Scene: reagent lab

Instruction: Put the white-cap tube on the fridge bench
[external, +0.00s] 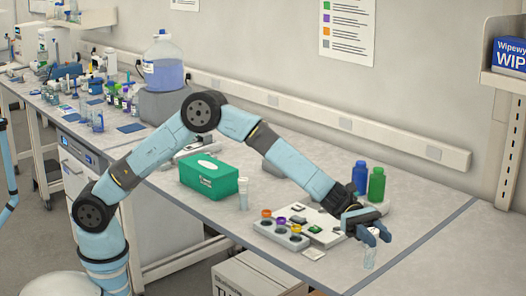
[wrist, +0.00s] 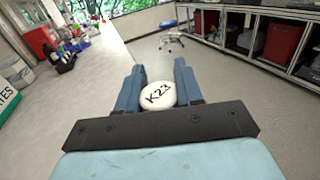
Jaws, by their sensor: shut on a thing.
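My gripper (external: 368,232) is at the right end of my arm in the external view, beside the tube block at the bench's front edge. It is shut on the white-cap tube (external: 370,256), a clear tube hanging below the fingers. In the wrist view the white cap (wrist: 158,95), marked "K23", sits between the two blue fingers of my gripper (wrist: 159,90). I cannot tell in the external view whether the tube's lower end is over the bench or past its edge. Which surface is the fridge bench is not clear from these frames.
A green box (external: 208,178) and a clear tube (external: 243,193) are farther left. The wrist view shows open floor (wrist: 215,75).

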